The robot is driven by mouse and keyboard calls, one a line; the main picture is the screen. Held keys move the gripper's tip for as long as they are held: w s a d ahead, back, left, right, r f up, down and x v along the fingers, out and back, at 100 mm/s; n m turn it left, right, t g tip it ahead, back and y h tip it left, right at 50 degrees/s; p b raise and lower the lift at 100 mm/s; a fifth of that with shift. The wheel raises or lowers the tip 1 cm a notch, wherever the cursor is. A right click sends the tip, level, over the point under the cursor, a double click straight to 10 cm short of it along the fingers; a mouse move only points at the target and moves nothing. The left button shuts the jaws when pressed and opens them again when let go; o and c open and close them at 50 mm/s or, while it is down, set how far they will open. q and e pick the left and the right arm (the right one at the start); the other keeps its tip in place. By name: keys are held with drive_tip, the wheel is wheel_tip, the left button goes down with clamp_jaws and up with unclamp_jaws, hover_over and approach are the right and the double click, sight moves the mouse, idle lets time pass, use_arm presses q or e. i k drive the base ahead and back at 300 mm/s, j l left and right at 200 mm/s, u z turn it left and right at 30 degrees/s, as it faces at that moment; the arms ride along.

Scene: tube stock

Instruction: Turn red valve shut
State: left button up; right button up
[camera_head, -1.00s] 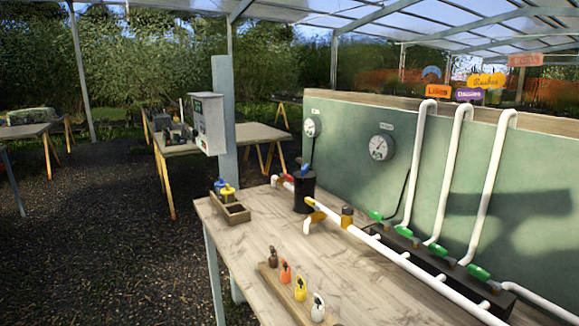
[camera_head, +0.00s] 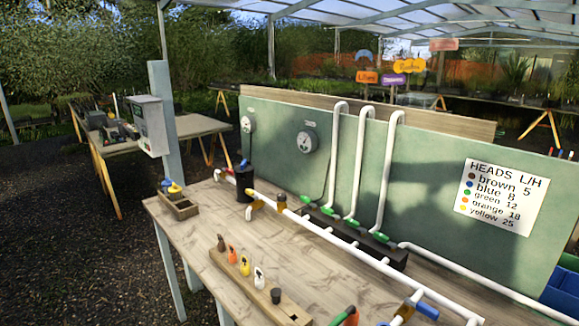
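A small red handle (camera_head: 229,171), seemingly the red valve, sits on the short white pipe stub just left of the black cylinder (camera_head: 244,182) on the wooden table (camera_head: 225,215). It is too small and partly overlapped to tell whether it is turned along or across the pipe. At the bottom edge, a green piece with a reddish end (camera_head: 347,316) is cut off by the frame, and I cannot tell what it is. Neither of my grippers is in view.
Green valves (camera_head: 380,237) sit on a black manifold before the green panel (camera_head: 270,140). A wooden rack (camera_head: 285,304) holds coloured heads. A sign (camera_head: 501,196) lists heads. Gravel lies left.

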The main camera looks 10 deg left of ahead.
sight(229, 171)
drive_tip(key=i+j+z, duration=0.15)
drive_tip(key=j+z, duration=1.15)
drive_tip(key=j, duration=1.15)
drive_tip(key=k+j+z, duration=0.15)
drive_tip(key=j, duration=0.35)
